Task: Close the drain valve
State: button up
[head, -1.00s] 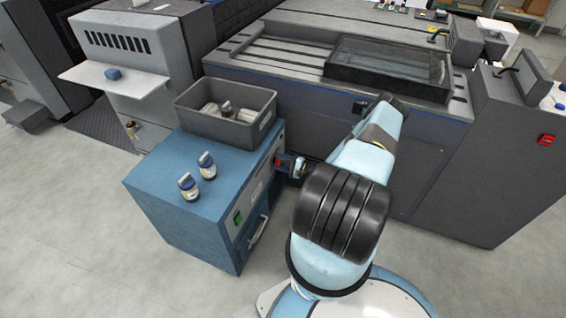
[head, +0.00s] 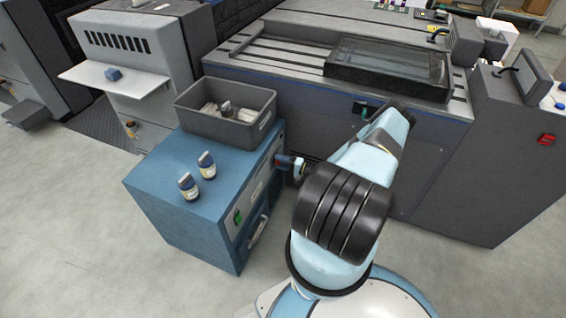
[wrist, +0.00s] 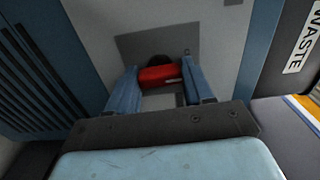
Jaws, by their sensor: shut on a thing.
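The drain valve's red handle (wrist: 158,76) shows in the wrist view, in front of a grey panel with a dark round part behind it. My gripper (wrist: 160,84) has its two blue fingers on either side of the handle and is shut on it. In the head view my gripper (head: 290,161) is at the right-hand face of the blue cabinet (head: 150,185), with a small red part showing at its tip. The rest of the valve is hidden there, and I cannot read the handle's angle clearly.
A grey bin (head: 190,118) with items and two small bottles (head: 188,186) stand on the cabinet. A large press (head: 240,75) is behind my arm. A WASTE label (wrist: 303,50) is at the wrist view's right. The floor at front left is clear.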

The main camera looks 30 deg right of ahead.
jog(key=shift+w+a, duration=0.1)
jog(key=shift+a, duration=0.25)
jog(key=o, duration=1)
jog(key=shift+o, duration=0.2)
jog(key=shift+d, duration=0.1)
jog(key=shift+d, duration=0.1)
jog(key=v, duration=1.3)
jog(key=shift+s+d+f, duration=0.15)
jog(key=shift+s, duration=0.15)
